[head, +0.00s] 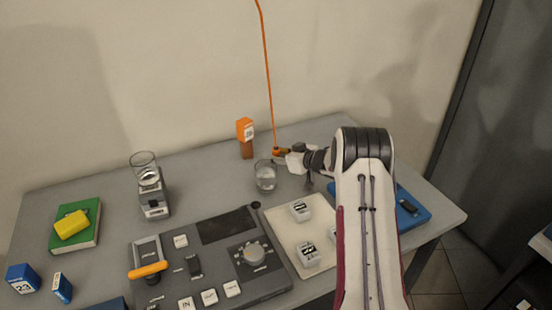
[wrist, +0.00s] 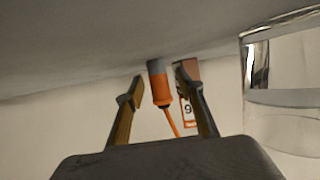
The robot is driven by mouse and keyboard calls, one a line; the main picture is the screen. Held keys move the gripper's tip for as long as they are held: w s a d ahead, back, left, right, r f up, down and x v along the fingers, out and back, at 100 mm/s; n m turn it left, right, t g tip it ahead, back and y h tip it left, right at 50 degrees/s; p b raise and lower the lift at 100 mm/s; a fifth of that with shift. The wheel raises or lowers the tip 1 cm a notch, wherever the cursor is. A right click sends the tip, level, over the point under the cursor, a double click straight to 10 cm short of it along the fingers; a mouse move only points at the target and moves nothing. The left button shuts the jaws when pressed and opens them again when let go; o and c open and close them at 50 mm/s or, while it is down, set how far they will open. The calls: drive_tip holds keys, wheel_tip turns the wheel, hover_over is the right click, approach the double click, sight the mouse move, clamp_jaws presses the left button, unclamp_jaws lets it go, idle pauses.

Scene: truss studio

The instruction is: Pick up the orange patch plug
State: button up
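The orange patch plug (head: 279,151) is at the back of the table, at the lower end of an orange cable (head: 266,70) that rises out of the top of the head view. In the wrist view the plug (wrist: 161,88) has a grey end and an orange body, and lies between my two fingers. My gripper (wrist: 160,80) is open, with a gap showing between the left finger and the plug. The right finger is close to the plug; contact is unclear. In the head view my gripper (head: 286,156) partly hides the plug.
A clear glass (head: 265,176) stands just in front of my gripper; it shows large at right in the wrist view (wrist: 285,95). An orange numbered block (head: 245,137) stands behind left. A control panel (head: 215,255) and a pale tray (head: 285,235) lie in front.

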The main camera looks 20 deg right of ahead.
sight(276, 149)
clamp_jaws()
drive_tip(key=shift+r, duration=0.1)
drive_tip(key=shift+r, duration=4.95)
